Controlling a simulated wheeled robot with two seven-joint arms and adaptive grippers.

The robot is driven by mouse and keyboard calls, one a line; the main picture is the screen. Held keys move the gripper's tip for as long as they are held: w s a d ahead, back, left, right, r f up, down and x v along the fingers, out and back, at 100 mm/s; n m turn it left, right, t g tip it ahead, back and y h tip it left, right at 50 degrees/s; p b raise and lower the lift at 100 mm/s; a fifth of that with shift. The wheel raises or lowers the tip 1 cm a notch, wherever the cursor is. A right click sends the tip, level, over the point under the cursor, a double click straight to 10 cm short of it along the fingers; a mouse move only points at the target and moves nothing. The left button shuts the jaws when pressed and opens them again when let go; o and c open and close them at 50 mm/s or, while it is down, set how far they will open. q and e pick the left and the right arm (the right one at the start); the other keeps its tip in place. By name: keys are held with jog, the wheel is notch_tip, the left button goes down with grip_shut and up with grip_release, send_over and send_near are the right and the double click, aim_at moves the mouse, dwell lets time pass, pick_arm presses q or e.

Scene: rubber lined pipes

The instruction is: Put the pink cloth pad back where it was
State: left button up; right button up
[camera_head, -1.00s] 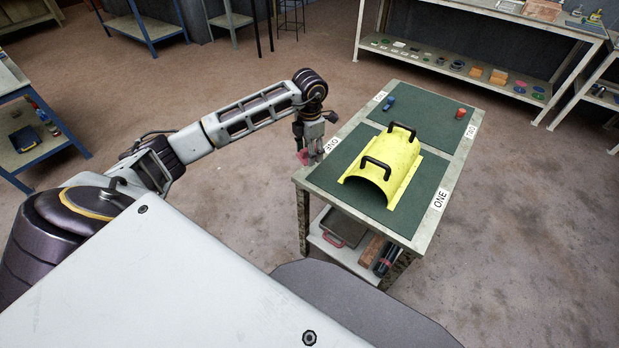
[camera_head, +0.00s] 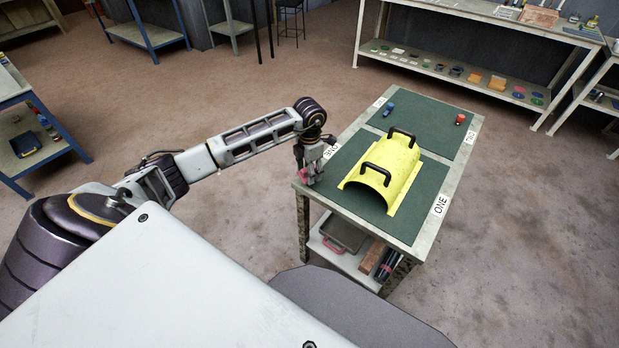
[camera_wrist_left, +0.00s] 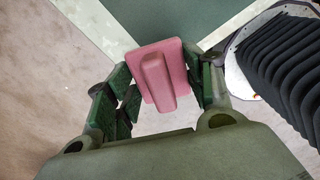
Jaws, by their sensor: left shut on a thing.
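The pink cloth pad (camera_wrist_left: 160,80) is a flat square with a raised ridge along its middle. My left gripper (camera_head: 308,176) is shut on it, with green-padded fingers on both sides of the pad in the left wrist view. In the head view the gripper is at the left corner of the workbench, beside the green mat (camera_head: 340,185). I cannot tell whether the pad touches the bench top. The gripper hides most of the pad there. My right gripper is not in view.
A yellow half-pipe cover (camera_head: 385,178) with two black handles lies on the near mat, right of my gripper. A blue item (camera_head: 388,109) and a red item (camera_head: 460,119) stand on the far mat. The lower shelf (camera_head: 345,258) holds a tray and other items.

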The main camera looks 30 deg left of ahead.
pick_arm(q)
jog(key=shift+f, duration=0.1)
jog(key=shift+f, duration=1.75)
jog(key=shift+f, duration=0.15)
jog(key=o, duration=1)
notch_tip(320, 180, up, 12)
jog(key=shift+r, duration=0.2)
